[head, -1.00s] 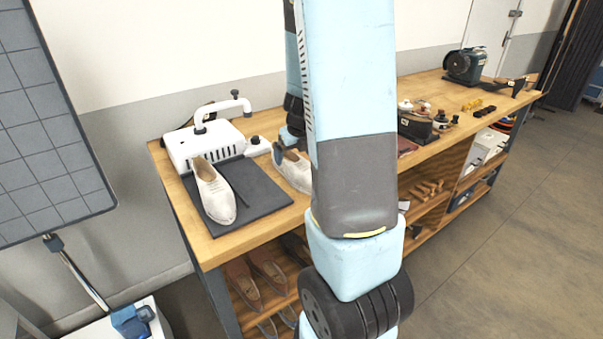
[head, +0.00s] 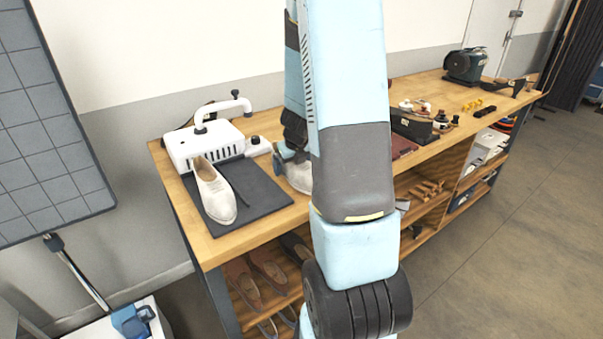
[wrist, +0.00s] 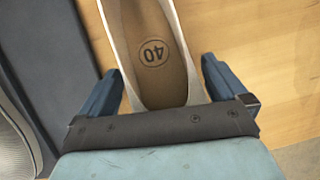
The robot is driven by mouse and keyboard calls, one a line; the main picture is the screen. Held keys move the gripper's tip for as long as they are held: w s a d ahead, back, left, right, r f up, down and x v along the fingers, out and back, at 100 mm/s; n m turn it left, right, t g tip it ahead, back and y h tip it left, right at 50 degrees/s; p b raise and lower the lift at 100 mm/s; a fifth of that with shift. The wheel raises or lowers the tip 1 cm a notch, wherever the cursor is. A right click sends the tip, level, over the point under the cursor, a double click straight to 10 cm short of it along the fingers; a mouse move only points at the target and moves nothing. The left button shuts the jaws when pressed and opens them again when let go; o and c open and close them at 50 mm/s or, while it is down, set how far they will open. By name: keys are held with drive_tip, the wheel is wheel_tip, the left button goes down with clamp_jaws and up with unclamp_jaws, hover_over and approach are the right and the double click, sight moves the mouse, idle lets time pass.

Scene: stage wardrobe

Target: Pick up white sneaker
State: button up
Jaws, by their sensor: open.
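A whitish shoe (head: 299,177) stands on the bench just right of the dark mat, mostly hidden behind my arm in the head view. In the wrist view the shoe (wrist: 150,22) shows its pale rim and tan insole marked 40. My gripper (wrist: 163,75) is open, with one blue finger on each side of the shoe's opening; whether they touch it I cannot tell. In the head view my gripper (head: 283,163) is partly hidden by my arm. A second whitish shoe (head: 214,193) lies on the mat to the left.
The dark mat (head: 262,196) lies in front of a white device with a curved handle (head: 205,146). Brown shoes (head: 268,268) sit on the shelf below.

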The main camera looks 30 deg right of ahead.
drive_tip(key=shift+w+f, duration=0.1)
drive_tip(key=shift+f, duration=0.05)
drive_tip(key=c, duration=0.9)
drive_tip(key=shift+c, duration=0.2)
